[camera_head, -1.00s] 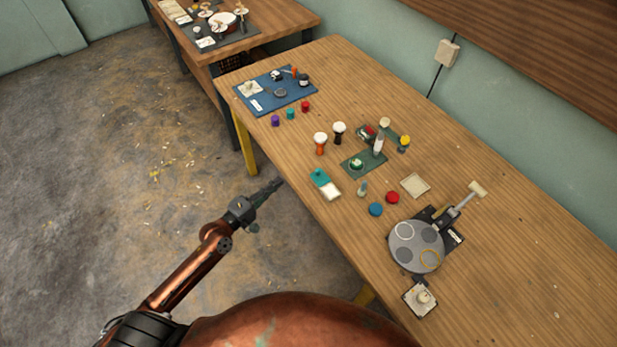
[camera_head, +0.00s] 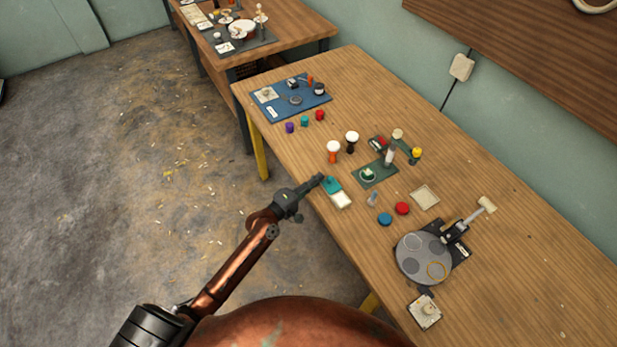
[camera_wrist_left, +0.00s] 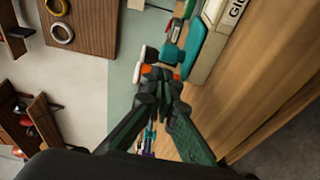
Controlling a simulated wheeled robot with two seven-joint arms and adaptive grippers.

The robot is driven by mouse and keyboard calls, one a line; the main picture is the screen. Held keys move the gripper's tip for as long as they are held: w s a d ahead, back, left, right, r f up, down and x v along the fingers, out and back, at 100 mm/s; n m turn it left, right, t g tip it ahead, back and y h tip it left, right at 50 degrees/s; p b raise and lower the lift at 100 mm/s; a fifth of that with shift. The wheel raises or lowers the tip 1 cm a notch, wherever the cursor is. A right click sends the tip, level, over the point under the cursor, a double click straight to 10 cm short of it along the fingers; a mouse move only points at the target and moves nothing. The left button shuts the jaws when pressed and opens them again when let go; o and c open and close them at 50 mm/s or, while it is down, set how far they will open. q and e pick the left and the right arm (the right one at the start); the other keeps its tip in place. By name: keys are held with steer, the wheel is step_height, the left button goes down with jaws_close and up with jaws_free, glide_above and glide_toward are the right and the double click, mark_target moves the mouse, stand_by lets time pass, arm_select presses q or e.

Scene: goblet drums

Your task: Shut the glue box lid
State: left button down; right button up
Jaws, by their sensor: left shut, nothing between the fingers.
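The glue box (camera_head: 342,201) sits at the table's near edge, its white part showing towards the robot. Its teal lid (camera_head: 331,185) shows at the far end and leaves the white part uncovered. In the left wrist view the box's white side (camera_wrist_left: 212,38) carries partly cut-off lettering, and the teal lid (camera_wrist_left: 193,45) lies beside it. My left gripper (camera_head: 317,181) is shut and empty, close to the lid's left side by the table edge. In the left wrist view its fingertips (camera_wrist_left: 161,76) appear near the lid; contact cannot be told. My right gripper is not in view.
Orange (camera_head: 333,152) and dark (camera_head: 351,140) goblet drums stand beyond the box. A small bottle (camera_head: 372,199), a blue disc (camera_head: 385,219) and a red disc (camera_head: 402,208) lie to its right. A grey turntable (camera_head: 424,259) is nearer. Open floor lies left of the table.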

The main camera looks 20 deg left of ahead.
arm_select(q)
steer(key=shift+d+f, duration=0.1)
steer(key=shift+d, duration=0.05)
steer(key=s+d+p, duration=0.2)
steer(key=d, duration=0.1)
steer(key=s+d+p, duration=0.1)
steer(key=s+d, duration=0.1)
steer(key=shift+d+r+p, duration=0.15)
steer(key=shift+r+p, duration=0.1)
steer(key=shift+p, duration=0.05)
steer(key=shift+s+d+f, duration=0.1)
steer(key=shift+s+d, duration=0.05)
steer(key=shift+s, duration=0.05)
steer(key=shift+f, duration=0.15)
